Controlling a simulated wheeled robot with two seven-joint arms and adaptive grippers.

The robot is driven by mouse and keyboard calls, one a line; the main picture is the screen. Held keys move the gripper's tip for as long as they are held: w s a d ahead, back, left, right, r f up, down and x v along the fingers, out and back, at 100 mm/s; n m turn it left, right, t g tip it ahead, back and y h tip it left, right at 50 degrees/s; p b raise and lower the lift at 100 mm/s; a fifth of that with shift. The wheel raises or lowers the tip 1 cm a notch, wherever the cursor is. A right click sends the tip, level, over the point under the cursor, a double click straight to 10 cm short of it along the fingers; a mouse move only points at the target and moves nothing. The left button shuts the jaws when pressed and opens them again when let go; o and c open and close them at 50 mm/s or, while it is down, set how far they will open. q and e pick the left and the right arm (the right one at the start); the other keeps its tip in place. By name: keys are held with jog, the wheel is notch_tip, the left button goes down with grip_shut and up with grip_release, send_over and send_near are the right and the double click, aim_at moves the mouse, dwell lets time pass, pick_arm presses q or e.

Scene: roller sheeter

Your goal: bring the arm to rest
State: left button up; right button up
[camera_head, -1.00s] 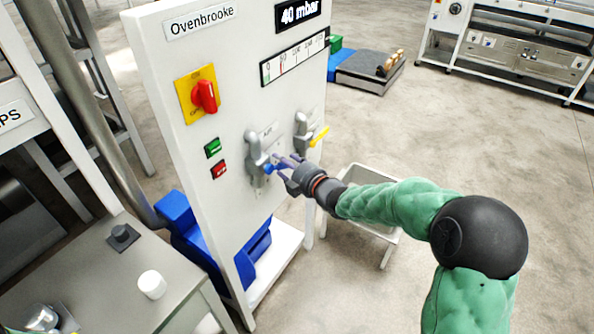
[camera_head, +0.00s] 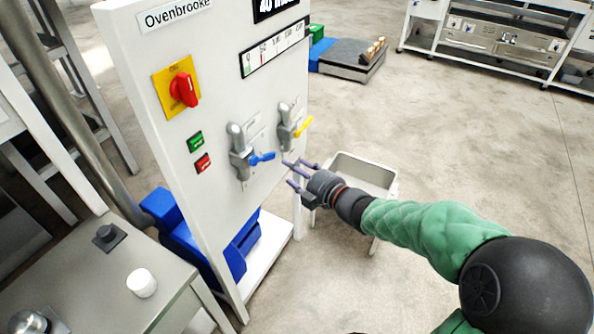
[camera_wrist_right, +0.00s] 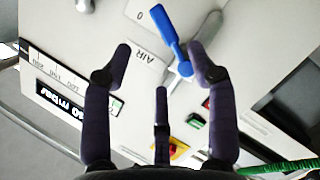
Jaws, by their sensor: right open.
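My right gripper (camera_head: 296,174) is in front of the lower right part of the white panel (camera_head: 212,60), open and empty. Its fingers are apart from the blue-handled valve (camera_head: 261,158), just to its right in the head view. In the right wrist view, the open fingers (camera_wrist_right: 163,75) spread below and beside the blue handle (camera_wrist_right: 168,27), with nothing between them. A yellow-handled valve (camera_head: 303,127) is up and to the right of the blue one. My left gripper is not in view.
The panel carries a red rotary switch (camera_head: 184,89), a green button (camera_head: 195,142) and a red button (camera_head: 203,163). A bin (camera_head: 378,161) on legs stands behind my right wrist. A table with a white cup (camera_head: 141,283) is at lower left. Open floor lies to the right.

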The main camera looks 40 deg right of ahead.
dwell(0.3)
jog(key=w+a+f+m+g+y+p, duration=0.1)
jog(key=a+f+m+g, duration=0.3)
jog(key=f, duration=0.8)
jog(key=w+a+f+m+g+y, duration=0.1)
jog(key=w+a+f+m+g, duration=0.15)
jog(key=a+f+m, duration=0.65)
jog(key=s+a+f+m+g, duration=0.1)
jog(key=s+a+f+g, duration=0.3)
jog(key=s+a+f, duration=0.2)
jog(key=s+a+f+m+g+y+p, duration=0.1)
jog(key=s+a+f+g, duration=0.4)
jog(key=s+f, duration=0.6)
notch_tip(320, 180, down, 3)
jog(key=shift+s+a+f, duration=0.1)
jog(key=shift+s+a, duration=0.2)
jog(key=shift+a, duration=0.9)
dwell(0.9)
